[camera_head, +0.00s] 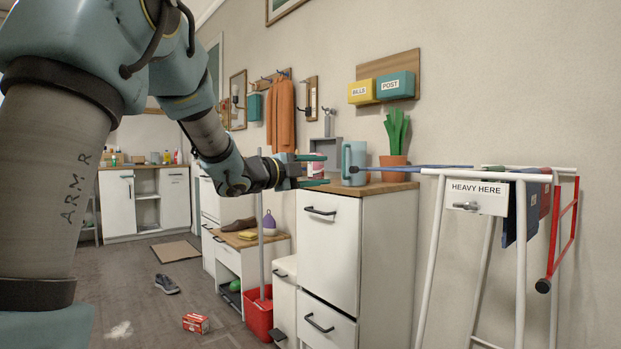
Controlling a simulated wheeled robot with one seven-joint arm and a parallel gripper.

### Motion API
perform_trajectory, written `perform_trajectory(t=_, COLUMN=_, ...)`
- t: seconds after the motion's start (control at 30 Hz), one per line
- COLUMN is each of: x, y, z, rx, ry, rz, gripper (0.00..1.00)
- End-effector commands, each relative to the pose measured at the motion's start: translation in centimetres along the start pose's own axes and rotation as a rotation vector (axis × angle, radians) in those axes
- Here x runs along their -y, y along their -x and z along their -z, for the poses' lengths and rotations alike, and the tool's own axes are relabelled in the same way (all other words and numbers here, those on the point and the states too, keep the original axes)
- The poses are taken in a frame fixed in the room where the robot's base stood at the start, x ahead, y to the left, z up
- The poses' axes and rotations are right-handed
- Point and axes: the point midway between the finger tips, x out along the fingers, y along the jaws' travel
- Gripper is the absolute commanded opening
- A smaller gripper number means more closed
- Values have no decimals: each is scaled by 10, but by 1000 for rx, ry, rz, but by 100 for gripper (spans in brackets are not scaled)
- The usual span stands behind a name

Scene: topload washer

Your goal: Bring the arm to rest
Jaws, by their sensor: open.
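My arm reaches in from the upper left of the head view. My gripper (318,170) is at the arm's end, with its two green-tipped fingers apart and pointing right. It is in front of the top of a white cabinet with a wooden top (372,188). A teal jug (354,163) stands on that top just right of the fingers. A white and red item (315,165) shows between or behind the fingers. I cannot tell whether the fingers touch anything. No washer can be made out.
A potted plant (395,172) stands beside the jug. A white rack (437,250) with a "HEAVY HERE" sign stands at right. A red bucket (259,314) with a pole, a red box (195,323) and a shoe (167,284) are on the floor. Open floor lies at lower left.

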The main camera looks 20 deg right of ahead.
Motion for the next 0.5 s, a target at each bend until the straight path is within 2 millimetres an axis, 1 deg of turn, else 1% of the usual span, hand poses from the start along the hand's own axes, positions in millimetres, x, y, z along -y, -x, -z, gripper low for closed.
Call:
perform_trajectory(t=0.17, x=0, y=0, z=-1, rx=4, ry=2, rz=0, gripper=57)
perform_trajectory(t=0.27, x=-3, y=8, z=-14, rx=58, ry=39, rz=-3, gripper=57)
perform_trajectory(t=0.37, x=-14, y=31, z=-48, rx=205, ry=145, rz=-12, gripper=57)
perform_trajectory(t=0.4, x=-22, y=45, z=-66, rx=287, ry=208, rz=-16, gripper=57)
perform_trajectory(t=0.47, x=-38, y=73, z=-92, rx=424, ry=317, rz=-22, gripper=57)
perform_trajectory(t=0.5, x=-50, y=94, z=-109, rx=519, ry=397, rz=-25, gripper=57)
